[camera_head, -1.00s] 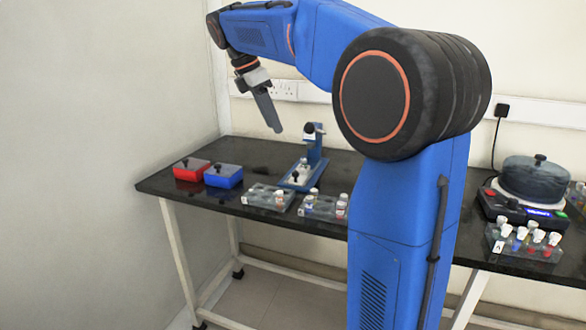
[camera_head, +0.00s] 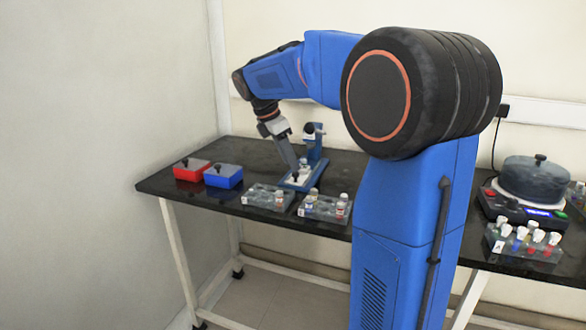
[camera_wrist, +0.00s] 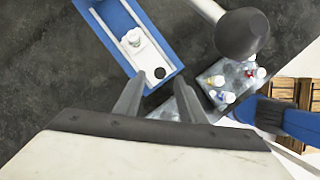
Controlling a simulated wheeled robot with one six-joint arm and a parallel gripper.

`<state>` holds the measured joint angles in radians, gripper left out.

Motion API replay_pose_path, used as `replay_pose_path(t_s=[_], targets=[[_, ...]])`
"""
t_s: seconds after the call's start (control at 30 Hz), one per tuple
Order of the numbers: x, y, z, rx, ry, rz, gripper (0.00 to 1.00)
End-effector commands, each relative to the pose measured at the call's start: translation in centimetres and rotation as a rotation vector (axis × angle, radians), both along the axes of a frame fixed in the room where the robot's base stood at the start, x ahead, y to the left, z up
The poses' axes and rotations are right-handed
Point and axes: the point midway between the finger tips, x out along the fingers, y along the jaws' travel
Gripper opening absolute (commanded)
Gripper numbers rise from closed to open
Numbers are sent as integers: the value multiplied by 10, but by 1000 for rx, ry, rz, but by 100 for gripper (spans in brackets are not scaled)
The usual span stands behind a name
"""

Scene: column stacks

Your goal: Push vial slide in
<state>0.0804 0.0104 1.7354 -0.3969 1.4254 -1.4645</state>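The blue device (camera_head: 318,170) stands on the dark table, with an upright at its back and a dark rounded head on top. Its white slide (camera_wrist: 148,54) lies in the blue base, carrying a white-capped vial (camera_wrist: 133,38) and a black knob (camera_wrist: 159,73) near one end. My gripper (camera_wrist: 160,78) points down at the device, its two fingers apart with the black knob showing between their tips. Whether the fingers touch the slide or knob, I cannot tell. In the head view, my gripper (camera_head: 295,168) hides part of the slide.
Two vial racks (camera_head: 265,197) (camera_head: 322,210) stand in front of the device. A red box (camera_head: 190,169) and a blue box (camera_head: 223,176) are at the left. A pot on a heater (camera_head: 535,180) and another vial rack (camera_head: 522,243) are at the right.

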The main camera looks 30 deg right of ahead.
Motion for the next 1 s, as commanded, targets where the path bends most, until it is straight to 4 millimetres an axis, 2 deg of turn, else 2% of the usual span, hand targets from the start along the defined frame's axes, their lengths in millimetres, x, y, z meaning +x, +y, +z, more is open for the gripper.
replay_pose_path(t_s=[0.1,0.23,0.63,0.67,0.8,1.0], targets=[[-1,-7,-15,0,2,-1,36],[-2,-11,-27,0,1,0,36],[-2,-14,-33,0,0,0,36],[-2,-14,-33,0,0,0,34],[-2,-14,-33,0,0,0,1],[0,-15,-33,0,0,-1,0]])
